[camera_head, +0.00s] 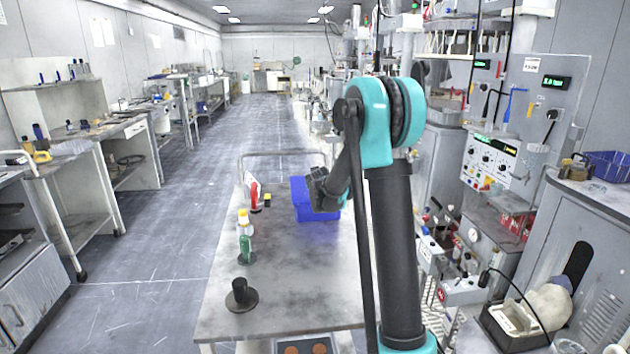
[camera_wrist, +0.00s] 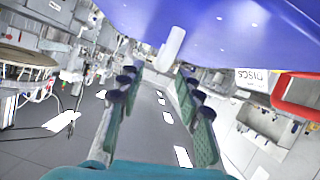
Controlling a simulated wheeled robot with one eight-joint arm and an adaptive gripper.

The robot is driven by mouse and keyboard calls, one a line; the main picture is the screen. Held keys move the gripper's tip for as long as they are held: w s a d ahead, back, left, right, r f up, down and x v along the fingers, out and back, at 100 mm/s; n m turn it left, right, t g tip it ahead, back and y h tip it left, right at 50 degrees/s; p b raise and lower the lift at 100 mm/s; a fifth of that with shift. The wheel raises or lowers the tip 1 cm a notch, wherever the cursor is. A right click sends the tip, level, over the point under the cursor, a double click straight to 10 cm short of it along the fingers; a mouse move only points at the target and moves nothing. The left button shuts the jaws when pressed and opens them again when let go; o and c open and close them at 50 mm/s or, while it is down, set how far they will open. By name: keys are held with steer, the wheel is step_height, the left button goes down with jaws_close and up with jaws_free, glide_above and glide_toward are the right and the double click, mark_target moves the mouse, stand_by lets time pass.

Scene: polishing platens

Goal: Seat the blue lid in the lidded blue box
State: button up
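The blue box (camera_head: 318,212) stands on the far part of the grey table, partly hidden behind my gripper. My gripper (camera_head: 317,187) is low over the box in the head view. In the wrist view a broad, shiny blue surface (camera_wrist: 215,25) fills the top; I cannot tell whether it is the lid or the box. A white, post-like piece (camera_wrist: 172,46) shows against it, between and beyond the fingertips. My gripper's fingers (camera_wrist: 158,80) are apart, with clear gaps beside the white piece. How the lid sits on the box cannot be made out.
On the table (camera_head: 285,285), a red-and-white item (camera_head: 254,192) stands left of the box. A yellow-capped bottle (camera_head: 243,220), a green bottle (camera_head: 246,248) and a black stand (camera_head: 240,295) line the left edge. The table's middle is clear.

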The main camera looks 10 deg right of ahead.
steer(key=v, duration=0.7)
stand_by(0.3)
